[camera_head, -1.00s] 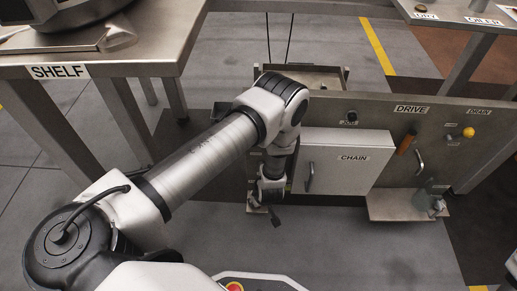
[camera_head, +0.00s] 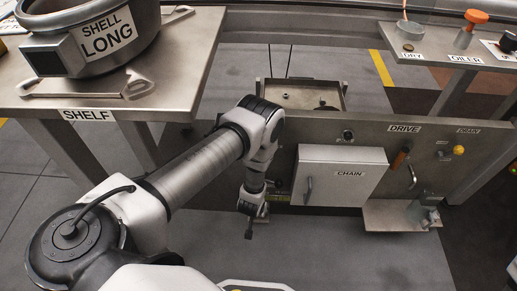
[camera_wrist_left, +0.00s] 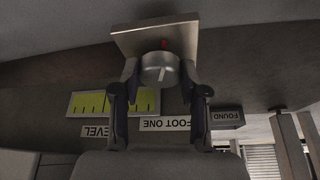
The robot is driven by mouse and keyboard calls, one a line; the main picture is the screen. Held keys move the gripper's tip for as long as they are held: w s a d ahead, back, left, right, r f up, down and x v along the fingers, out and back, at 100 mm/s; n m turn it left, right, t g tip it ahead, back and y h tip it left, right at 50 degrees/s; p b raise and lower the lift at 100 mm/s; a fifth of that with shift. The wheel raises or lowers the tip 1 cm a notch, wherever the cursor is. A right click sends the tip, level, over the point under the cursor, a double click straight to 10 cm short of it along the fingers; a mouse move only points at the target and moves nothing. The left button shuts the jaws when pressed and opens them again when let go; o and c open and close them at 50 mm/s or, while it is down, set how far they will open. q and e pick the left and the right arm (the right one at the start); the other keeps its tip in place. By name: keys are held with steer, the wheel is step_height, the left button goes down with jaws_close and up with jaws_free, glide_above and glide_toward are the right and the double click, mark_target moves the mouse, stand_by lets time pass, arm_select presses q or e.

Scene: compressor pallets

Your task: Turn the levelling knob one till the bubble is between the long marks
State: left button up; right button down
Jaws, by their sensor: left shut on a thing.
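The levelling knob (camera_wrist_left: 158,68) is a round silver knob with a white pointer line, on a square metal plate (camera_wrist_left: 200,38), in the left wrist view. My left gripper (camera_wrist_left: 160,80) has one finger on each side of it and is shut on it. A yellow-green level vial (camera_wrist_left: 90,103) with dark marks lies left of the knob; I cannot make out its bubble. A FOOT ONE label (camera_wrist_left: 165,124) reads upside down below the knob. In the head view my left wrist (camera_head: 252,200) is low beside the panel, and the knob is hidden. My right gripper is not in view.
A CHAIN box (camera_head: 340,178) sticks out from the DRIVE panel (camera_head: 320,130), right of my left wrist. The shelf table (camera_head: 185,70) with the SHELL LONG pot (camera_head: 95,45) stands at the left. A foot plate (camera_head: 385,215) juts out at the right.

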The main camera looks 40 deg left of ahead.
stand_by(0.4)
arm_select(q)
steer(key=o, duration=1.1)
steer(key=shift+o, duration=0.2)
steer(key=shift+r, duration=0.1)
steer(key=v, duration=1.2)
